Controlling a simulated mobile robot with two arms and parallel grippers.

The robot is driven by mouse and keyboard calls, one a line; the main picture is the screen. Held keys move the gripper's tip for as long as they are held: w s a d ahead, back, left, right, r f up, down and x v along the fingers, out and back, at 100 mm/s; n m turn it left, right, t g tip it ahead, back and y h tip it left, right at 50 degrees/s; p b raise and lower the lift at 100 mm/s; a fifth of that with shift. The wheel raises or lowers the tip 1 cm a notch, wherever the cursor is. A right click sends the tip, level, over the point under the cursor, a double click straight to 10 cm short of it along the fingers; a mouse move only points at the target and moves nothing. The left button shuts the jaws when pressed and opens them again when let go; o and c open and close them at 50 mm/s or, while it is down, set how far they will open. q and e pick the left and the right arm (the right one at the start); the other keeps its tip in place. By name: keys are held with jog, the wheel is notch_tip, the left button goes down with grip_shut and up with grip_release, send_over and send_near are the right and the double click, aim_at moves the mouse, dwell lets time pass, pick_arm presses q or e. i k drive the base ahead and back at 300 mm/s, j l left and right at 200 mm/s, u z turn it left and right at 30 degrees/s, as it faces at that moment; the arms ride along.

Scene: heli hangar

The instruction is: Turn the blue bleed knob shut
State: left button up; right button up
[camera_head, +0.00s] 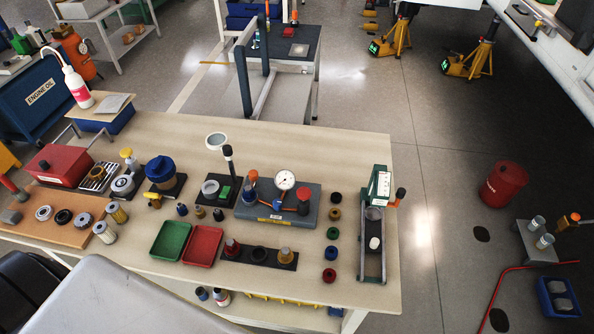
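A grey test block (300,214) with a yellow label stands on the workbench. A larger round blue knob-like part (160,168) sits on a black plate further left. I cannot tell for sure which blue part is the bleed knob, or how far it is turned. Neither of my grippers can be made out in this view.
A red box (58,165) and loose round parts fill the bench's left.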

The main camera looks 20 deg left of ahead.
aim_at(277, 203)
jog(key=k+j+z, duration=0.15)
jog(key=j, duration=0.3)
jog(key=k+j+z, duration=0.2)
jog(key=j, duration=0.25)
jog(key=k+j+z, duration=0.15)
jog(key=j, duration=0.25)
jog(key=k+j+z, duration=0.15)
jog(key=j, duration=0.25)
